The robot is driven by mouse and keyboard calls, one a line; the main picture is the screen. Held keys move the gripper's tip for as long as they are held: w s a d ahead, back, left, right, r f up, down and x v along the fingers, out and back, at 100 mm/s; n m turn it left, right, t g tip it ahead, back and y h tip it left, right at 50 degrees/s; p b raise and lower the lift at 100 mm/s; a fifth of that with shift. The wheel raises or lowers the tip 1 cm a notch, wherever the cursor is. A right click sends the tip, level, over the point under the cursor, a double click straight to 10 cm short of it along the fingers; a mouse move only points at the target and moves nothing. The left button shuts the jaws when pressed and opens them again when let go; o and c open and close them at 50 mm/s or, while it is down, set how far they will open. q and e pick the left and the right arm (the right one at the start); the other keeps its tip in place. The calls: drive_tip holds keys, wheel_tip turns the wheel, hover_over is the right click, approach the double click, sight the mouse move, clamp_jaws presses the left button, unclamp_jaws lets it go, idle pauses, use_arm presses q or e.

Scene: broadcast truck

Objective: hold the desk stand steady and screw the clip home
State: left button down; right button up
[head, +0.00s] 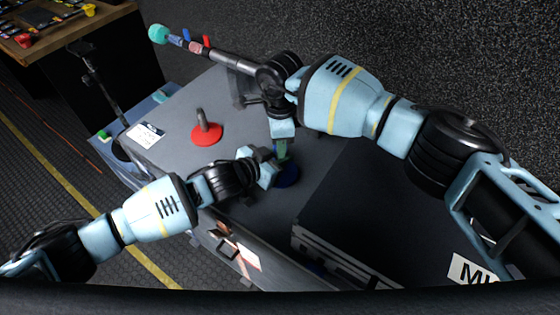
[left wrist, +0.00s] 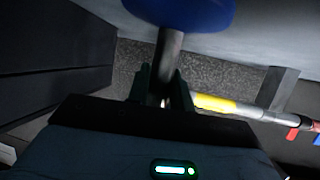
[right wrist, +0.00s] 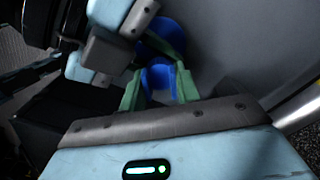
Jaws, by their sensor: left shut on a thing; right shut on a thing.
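The desk stand has a round blue base (head: 288,178) on the grey top and a grey post, which shows in the left wrist view (left wrist: 169,52). My left gripper (head: 270,166) is at the stand from the left. Its dark fingers (left wrist: 160,88) are shut around the post. My right gripper (head: 281,150) reaches down from above. Its green fingers (right wrist: 158,85) are shut on a blue piece, seemingly the clip (right wrist: 160,80), over the stand. The fingers hide the joint between clip and post, so I cannot tell how far the clip is seated.
A second stand with a red base (head: 207,134) stands left on the same grey top (head: 180,108). A boom pole (head: 222,56) with a teal tip and coloured bands lies behind. A white label card (head: 146,135) is at the left edge. A dark case (head: 350,200) stands right.

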drive_tip(key=m, duration=1.2)
drive_tip(key=shift+m, duration=0.3)
drive_tip(key=m, duration=1.2)
drive_tip(key=shift+f+m, duration=0.1)
drive_tip(key=shift+m, duration=0.2)
drive_tip(key=shift+c, duration=0.2)
drive_tip(key=o, duration=1.2)
wheel_tip(320, 180, up, 12)
drive_tip(key=shift+r, duration=0.1)
